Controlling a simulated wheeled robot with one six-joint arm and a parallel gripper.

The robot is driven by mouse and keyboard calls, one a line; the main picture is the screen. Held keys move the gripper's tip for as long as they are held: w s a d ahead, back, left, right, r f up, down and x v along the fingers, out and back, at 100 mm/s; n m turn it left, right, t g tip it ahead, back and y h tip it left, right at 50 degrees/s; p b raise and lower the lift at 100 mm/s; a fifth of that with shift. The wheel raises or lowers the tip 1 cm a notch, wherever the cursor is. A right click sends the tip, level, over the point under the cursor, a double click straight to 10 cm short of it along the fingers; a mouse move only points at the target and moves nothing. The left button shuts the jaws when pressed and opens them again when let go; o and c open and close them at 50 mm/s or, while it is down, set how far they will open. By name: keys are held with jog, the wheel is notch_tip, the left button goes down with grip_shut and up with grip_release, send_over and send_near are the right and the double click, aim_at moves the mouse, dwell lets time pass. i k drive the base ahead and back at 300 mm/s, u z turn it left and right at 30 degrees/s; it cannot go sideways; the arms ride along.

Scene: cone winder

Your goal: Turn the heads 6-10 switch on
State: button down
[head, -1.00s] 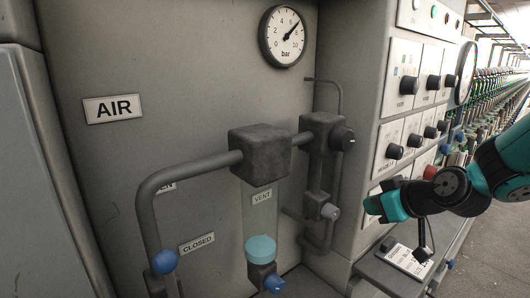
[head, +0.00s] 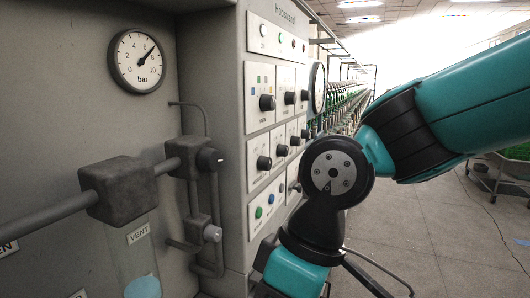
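The control panel has rows of black rotary knobs, with two knobs (head: 267,102) (head: 290,97) in the upper row and several (head: 264,163) (head: 282,150) in the row below. The labels beside them are too small to read, so I cannot tell which is the heads 6-10 switch. Part of the panel's right side is covered by my arm. My gripper (head: 264,272) is at the bottom edge, below and in front of the panel, partly cut off and partly hidden by my wrist. It is apart from the knobs, and its opening is not clear.
A pressure gauge (head: 138,61) and grey pipework with a block (head: 118,190) stand at the left. Green and blue buttons (head: 264,206) sit low on the panel. The winder row (head: 345,105) runs back behind it. Open floor (head: 440,235) lies at the right.

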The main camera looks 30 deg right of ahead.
aim_at(282, 150)
jog(key=k, duration=0.5)
jog(key=z, duration=1.85)
jog(key=i, duration=1.1)
jog(key=u, duration=1.9)
